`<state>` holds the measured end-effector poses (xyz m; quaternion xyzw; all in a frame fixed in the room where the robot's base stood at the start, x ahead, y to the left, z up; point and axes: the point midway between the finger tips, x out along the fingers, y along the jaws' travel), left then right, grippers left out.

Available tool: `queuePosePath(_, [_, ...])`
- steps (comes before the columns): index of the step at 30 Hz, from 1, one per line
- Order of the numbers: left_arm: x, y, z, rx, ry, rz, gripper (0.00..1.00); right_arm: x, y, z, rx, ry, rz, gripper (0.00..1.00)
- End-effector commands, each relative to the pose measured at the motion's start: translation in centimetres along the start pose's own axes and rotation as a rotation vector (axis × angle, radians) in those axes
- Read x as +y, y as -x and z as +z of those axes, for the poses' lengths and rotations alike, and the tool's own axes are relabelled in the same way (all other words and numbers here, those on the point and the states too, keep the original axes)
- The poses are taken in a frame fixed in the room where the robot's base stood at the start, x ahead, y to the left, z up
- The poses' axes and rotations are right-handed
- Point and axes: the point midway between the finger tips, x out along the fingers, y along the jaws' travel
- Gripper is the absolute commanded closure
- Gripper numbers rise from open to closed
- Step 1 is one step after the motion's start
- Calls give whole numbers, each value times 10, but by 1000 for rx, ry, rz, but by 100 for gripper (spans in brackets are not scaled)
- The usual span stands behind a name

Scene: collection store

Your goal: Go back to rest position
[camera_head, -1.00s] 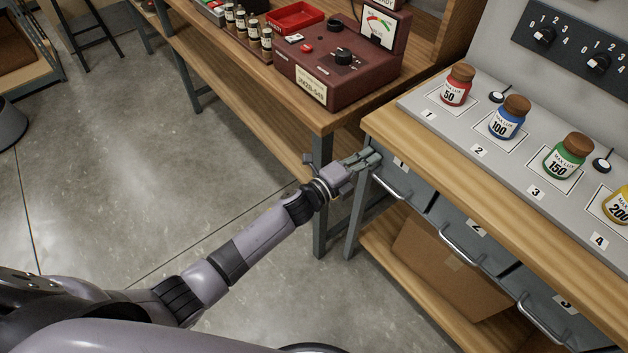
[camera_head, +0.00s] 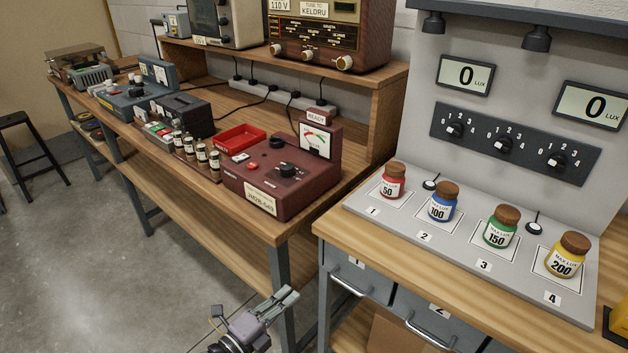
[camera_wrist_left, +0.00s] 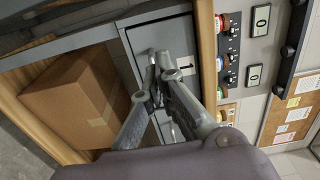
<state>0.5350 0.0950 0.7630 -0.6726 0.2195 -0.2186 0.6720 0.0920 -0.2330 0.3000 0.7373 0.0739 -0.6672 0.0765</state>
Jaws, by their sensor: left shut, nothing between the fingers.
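My left gripper (camera_head: 278,302) is low in the head view, in front of the gap between the two benches. Its fingers are shut and empty. The left wrist view shows its fingers (camera_wrist_left: 158,75) close together in front of a grey drawer front (camera_wrist_left: 165,45). I cannot judge from this how far it is from the drawer handle (camera_head: 347,282), but in the head view it appears apart from it. Most of the left arm is below the head view's edge. My right gripper is not in view.
The right bench (camera_head: 330,228) carries red (camera_head: 392,183), blue (camera_head: 443,204), green (camera_head: 500,230) and yellow (camera_head: 566,258) jars. The left bench (camera_head: 262,236) carries a maroon meter box (camera_head: 280,180) and a red tray (camera_head: 236,138). A cardboard box (camera_wrist_left: 75,95) sits under the drawers.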

Motion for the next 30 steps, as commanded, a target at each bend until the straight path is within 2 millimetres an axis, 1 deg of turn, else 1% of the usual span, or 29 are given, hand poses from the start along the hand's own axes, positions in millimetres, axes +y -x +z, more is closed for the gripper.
queuePosePath(2, [6, 1, 2, -11, 17, 12, 100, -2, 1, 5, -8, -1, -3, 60])
queuePosePath(5, [33, 9, 12, -63, 101, 67, 100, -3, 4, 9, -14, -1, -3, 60])
queuePosePath(8, [85, 28, 28, -168, 262, 166, 100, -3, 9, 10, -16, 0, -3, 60])
queuePosePath(9, [111, 40, 33, -222, 341, 214, 100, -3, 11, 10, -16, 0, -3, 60])
queuePosePath(10, [132, 51, 36, -266, 403, 250, 100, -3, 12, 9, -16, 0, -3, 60])
queuePosePath(11, [152, 63, 39, -311, 464, 286, 100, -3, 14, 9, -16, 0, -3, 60])
queuePosePath(12, [178, 79, 40, -370, 544, 331, 100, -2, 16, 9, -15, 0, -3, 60])
queuePosePath(14, [216, 107, 38, -462, 660, 396, 100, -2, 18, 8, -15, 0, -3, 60])
queuePosePath(15, [239, 127, 35, -523, 734, 438, 100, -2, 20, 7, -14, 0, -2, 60])
queuePosePath(17, [273, 158, 26, -617, 840, 498, 100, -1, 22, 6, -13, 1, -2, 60])
queuePosePath(18, [293, 180, 19, -680, 908, 536, 100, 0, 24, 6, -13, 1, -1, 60])
queuePosePath(20, [322, 214, 4, -776, 1007, 591, 100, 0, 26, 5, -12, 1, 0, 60])
queuePosePath(21, [339, 238, -6, -842, 1069, 627, 100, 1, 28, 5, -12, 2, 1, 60])
queuePosePath(23, [362, 272, -26, -941, 1159, 678, 100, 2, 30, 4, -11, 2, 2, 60])
queuePosePath(24, [375, 297, -40, -1007, 1214, 712, 100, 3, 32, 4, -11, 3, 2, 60])
queuePosePath(26, [391, 330, -62, -1104, 1291, 756, 100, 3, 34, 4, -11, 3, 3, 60])
queuePosePath(27, [400, 351, -77, -1165, 1336, 783, 100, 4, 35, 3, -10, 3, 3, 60])
queuePosePath(30, [414, 394, -110, -1296, 1425, 835, 100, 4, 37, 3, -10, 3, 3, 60])
